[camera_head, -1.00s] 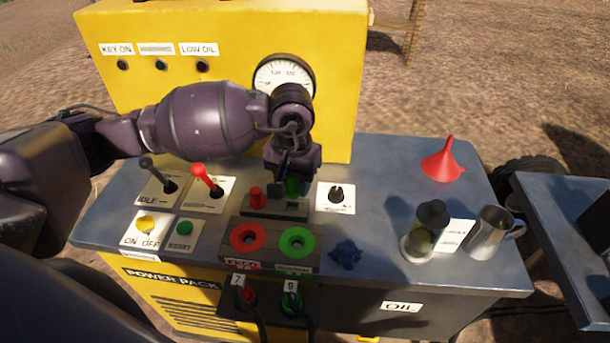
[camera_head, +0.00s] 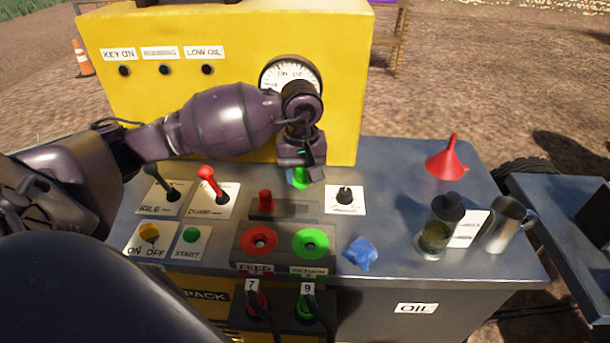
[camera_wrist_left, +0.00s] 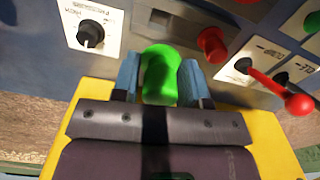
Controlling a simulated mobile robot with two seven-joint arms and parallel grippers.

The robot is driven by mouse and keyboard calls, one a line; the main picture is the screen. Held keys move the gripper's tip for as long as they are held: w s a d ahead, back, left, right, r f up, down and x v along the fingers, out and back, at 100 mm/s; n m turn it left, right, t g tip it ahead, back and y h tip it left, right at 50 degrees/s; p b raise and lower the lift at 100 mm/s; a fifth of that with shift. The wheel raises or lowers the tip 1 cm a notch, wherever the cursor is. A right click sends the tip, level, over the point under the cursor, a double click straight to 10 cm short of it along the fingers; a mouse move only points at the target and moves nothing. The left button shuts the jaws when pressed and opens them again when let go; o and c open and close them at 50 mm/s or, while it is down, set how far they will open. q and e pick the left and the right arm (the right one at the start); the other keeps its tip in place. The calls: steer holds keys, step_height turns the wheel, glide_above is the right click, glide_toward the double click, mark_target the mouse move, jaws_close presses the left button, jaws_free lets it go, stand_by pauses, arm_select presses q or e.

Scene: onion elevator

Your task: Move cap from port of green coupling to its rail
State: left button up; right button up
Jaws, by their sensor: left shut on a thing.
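My left gripper (camera_head: 301,168) is shut on the green cap (camera_head: 300,180), behind the right end of the dark rail (camera_head: 292,208). In the left wrist view the green cap (camera_wrist_left: 160,78) sits between the two blue fingers, and a bare slot of the rail (camera_wrist_left: 160,18) lies just past it. The cap looks apart from the rail; its exact height is hard to judge. A red cap (camera_head: 265,200) stands on the rail's left part. The green coupling (camera_head: 311,243) has its port uncovered, beside the red coupling (camera_head: 259,241). My right gripper is not in view.
A red lever (camera_head: 208,180) and a black lever (camera_head: 160,178) stand left of the rail. A black knob (camera_head: 344,196) is to its right. A blue cloth (camera_head: 360,253), oil jar (camera_head: 436,235), metal jug (camera_head: 508,225) and red funnel (camera_head: 450,160) are farther right.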

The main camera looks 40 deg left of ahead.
mark_target(302, 186)
arm_select(q)
steer(key=shift+f, duration=0.3)
steer(key=shift+f+b, duration=0.55)
steer(key=shift+f, duration=1.1)
steer(key=shift+f+b, duration=0.6)
steer(key=shift+f, duration=0.55)
steer(key=shift+r, duration=0.1)
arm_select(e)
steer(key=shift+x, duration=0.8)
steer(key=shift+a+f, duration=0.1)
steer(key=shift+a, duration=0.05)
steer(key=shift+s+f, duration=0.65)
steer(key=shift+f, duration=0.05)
